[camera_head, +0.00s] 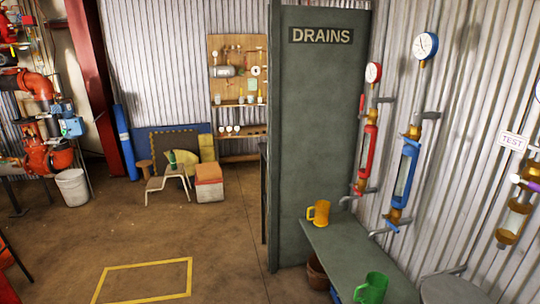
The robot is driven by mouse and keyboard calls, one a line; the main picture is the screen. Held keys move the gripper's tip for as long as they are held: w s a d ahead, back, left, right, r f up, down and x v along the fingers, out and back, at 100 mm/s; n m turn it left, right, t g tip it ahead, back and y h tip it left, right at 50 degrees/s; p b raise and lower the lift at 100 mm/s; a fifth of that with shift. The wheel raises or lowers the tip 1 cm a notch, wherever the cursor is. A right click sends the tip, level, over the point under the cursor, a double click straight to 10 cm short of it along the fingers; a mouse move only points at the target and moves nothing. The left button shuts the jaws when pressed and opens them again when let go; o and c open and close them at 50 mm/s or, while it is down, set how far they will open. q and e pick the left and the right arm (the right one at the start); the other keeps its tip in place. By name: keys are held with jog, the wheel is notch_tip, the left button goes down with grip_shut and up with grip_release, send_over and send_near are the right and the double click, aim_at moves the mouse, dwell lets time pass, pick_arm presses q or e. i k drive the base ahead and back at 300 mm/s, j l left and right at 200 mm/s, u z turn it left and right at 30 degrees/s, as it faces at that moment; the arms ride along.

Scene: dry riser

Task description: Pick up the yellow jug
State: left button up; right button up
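The yellow jug (319,213) stands upright at the far end of a grey-green bench (346,252), beside the tall green DRAINS panel (322,120). Its handle points left. A green jug (373,288) stands nearer on the same bench, partly cut off by the bottom edge of the view. Neither of my grippers shows in this view.
Red-banded (368,150) and blue-banded (404,178) pipes with gauges rise behind the bench. A brown bucket (317,273) sits under it. A grey round surface (455,290) is at the lower right. Floor around the yellow-outlined rectangle (145,266) is clear.

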aim_at(318, 214)
jog(key=i+u, duration=0.15)
jog(key=i, duration=1.5)
jog(key=i+j+z, duration=0.2)
jog(key=i, duration=0.3)
jog(key=i+z, duration=0.2)
jog(key=i, duration=0.3)
jog(key=i+j+z, duration=0.2)
jog(key=i, duration=0.25)
jog(key=i+j+z, duration=0.5)
jog(key=i, duration=0.1)
